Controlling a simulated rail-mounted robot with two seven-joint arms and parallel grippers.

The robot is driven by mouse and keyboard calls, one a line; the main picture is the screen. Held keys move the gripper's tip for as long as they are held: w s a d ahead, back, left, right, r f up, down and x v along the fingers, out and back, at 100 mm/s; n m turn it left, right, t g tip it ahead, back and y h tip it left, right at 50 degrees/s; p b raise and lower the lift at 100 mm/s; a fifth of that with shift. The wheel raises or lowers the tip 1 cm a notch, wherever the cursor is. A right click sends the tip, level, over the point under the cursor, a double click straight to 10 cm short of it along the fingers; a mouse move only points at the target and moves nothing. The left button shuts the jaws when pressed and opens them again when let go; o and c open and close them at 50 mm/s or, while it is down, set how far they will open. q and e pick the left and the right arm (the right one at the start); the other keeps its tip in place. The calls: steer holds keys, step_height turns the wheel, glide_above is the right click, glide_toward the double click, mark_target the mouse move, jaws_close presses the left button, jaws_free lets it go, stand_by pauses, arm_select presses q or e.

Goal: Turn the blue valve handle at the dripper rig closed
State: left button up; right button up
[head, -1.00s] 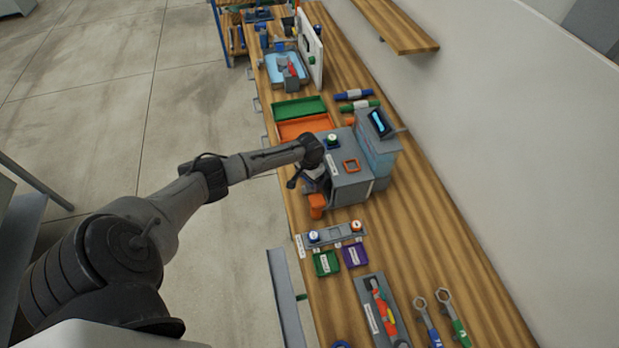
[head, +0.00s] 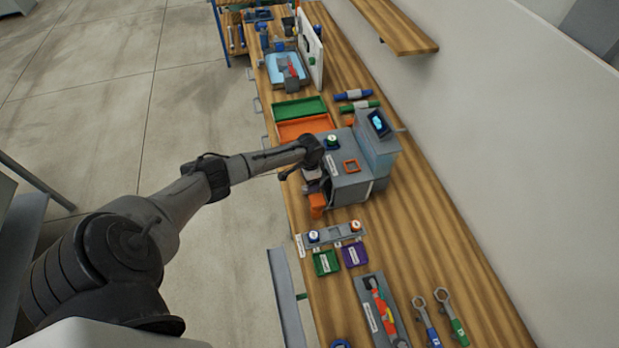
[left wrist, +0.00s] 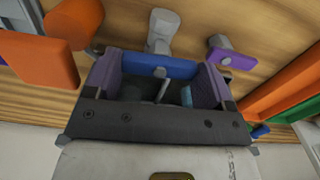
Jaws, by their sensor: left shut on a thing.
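The blue valve handle (left wrist: 165,67) is a short bar on a grey stem, seen in the left wrist view. It lies crosswise between the two purple-grey fingers of my left gripper (left wrist: 158,75), which is shut on it. In the head view my left gripper (head: 312,178) is at the near left side of the grey rig box (head: 352,188), and the blue handle is mostly hidden there by the wrist. An orange handle (left wrist: 45,62) is left of it in the wrist view and a purple handle (left wrist: 232,58) is right of it. My right gripper is not in view.
Behind the rig lie an orange tray (head: 300,128) and a green tray (head: 300,107). A small screen (head: 378,123) tops the rig. Nearer stand a grey rail with knobs (head: 333,234), a tool tray (head: 362,290) and two wrenches (head: 428,322). The bench's right side is mostly clear.

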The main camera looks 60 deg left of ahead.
arm_select(q)
steer(key=shift+m, duration=0.5)
steer(key=o, duration=0.9)
step_height(320, 180, up, 14)
steer(key=shift+f, duration=0.1)
stand_by(0.3)
stand_by(0.6)
